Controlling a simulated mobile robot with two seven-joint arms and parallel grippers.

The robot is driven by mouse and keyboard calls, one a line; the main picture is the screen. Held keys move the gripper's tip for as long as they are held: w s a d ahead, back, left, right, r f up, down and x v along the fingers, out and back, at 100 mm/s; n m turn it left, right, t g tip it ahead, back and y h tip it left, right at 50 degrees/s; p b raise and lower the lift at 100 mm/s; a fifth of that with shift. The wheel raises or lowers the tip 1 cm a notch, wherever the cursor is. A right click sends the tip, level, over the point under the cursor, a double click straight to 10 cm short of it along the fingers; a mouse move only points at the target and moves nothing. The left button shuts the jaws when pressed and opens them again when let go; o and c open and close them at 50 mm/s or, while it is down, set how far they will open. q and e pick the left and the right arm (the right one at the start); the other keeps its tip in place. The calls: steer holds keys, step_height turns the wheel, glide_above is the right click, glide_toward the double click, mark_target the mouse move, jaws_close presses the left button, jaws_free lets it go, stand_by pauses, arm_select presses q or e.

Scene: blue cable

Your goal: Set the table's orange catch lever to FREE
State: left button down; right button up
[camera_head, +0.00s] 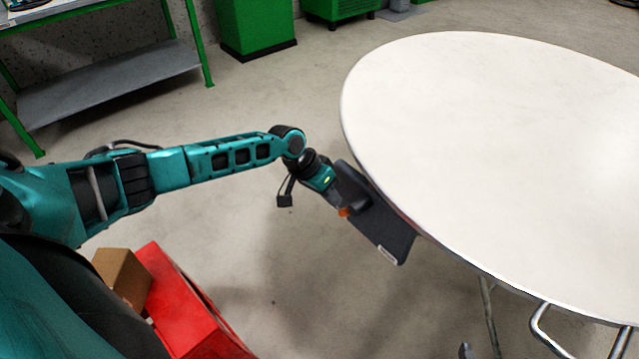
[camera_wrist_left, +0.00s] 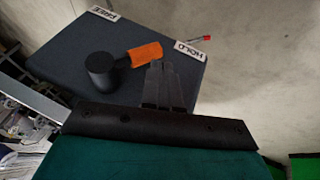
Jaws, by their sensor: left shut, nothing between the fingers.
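The catch lever's orange grip (camera_wrist_left: 146,54) sits on a short dark arm from a round black pivot (camera_wrist_left: 100,70) on a dark plate (camera_wrist_left: 60,62). The lever points toward the HOLD label (camera_wrist_left: 190,50); the FREE label (camera_wrist_left: 105,13) is at the plate's upper left. The plate (camera_head: 388,238) hangs at the near left edge of the round white table (camera_head: 480,130). The orange grip also shows in the head view (camera_head: 344,212). My left gripper (camera_wrist_left: 161,66) is shut and empty, its fingertips just beside the orange grip; I cannot tell if they touch.
A red box (camera_head: 185,305) with a cardboard box (camera_head: 122,277) stands at the lower left. Metal table legs (camera_head: 488,315) show below the table. The floor between the red box and the table is open. The tabletop is bare.

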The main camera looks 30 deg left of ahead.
arm_select(q)
steer(key=shift+d+f, duration=0.35)
steer(key=shift+d, duration=0.15)
